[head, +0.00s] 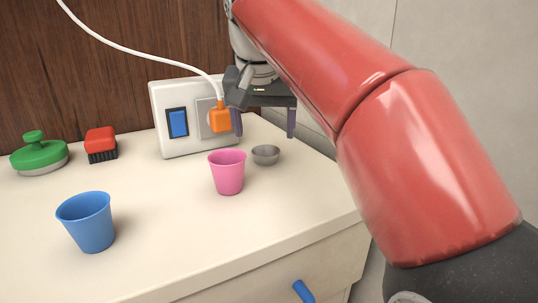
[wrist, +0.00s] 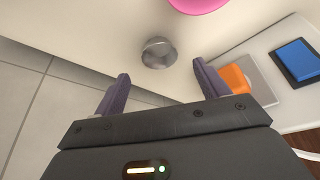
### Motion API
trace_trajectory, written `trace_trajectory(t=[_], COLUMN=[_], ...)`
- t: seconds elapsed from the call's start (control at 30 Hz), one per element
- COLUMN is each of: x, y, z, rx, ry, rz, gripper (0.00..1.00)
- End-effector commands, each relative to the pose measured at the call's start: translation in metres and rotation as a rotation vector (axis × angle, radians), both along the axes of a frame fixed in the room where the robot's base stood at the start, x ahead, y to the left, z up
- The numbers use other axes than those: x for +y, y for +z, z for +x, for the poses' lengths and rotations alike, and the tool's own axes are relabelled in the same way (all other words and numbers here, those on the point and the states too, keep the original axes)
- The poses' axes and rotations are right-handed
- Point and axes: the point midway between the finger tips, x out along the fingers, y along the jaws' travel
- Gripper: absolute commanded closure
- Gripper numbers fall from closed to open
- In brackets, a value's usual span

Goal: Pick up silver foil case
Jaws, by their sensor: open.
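The silver foil case (head: 265,155) is a small round grey cup on the white counter, just right of and behind the pink cup (head: 228,173). In the wrist view the foil case (wrist: 158,53) shows ahead of the fingertips, roughly centred between them. My gripper (head: 264,128) is open and empty above the counter near the switch plate, with its fingers pointing down. In the wrist view its two purple fingers (wrist: 160,75) are spread apart. Neither finger touches the foil case.
A blue cup (head: 87,222), red brush (head: 101,144) and green-topped item (head: 39,156) are further left. The counter's right edge is near the case.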

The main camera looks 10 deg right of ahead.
Motion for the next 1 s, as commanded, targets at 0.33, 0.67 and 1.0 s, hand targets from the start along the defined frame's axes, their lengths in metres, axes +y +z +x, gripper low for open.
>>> trace_trajectory(t=[0.33,0.67,1.0], x=[-0.005,-0.005,-0.005], y=[-0.046,-0.053,-0.053], z=[0.017,0.021,0.021], rx=[0.002,0.0,0.0], ry=[-0.002,-0.001,-0.001], rz=[-0.001,-0.001,0.0], gripper=[0.26,0.26,0.7])
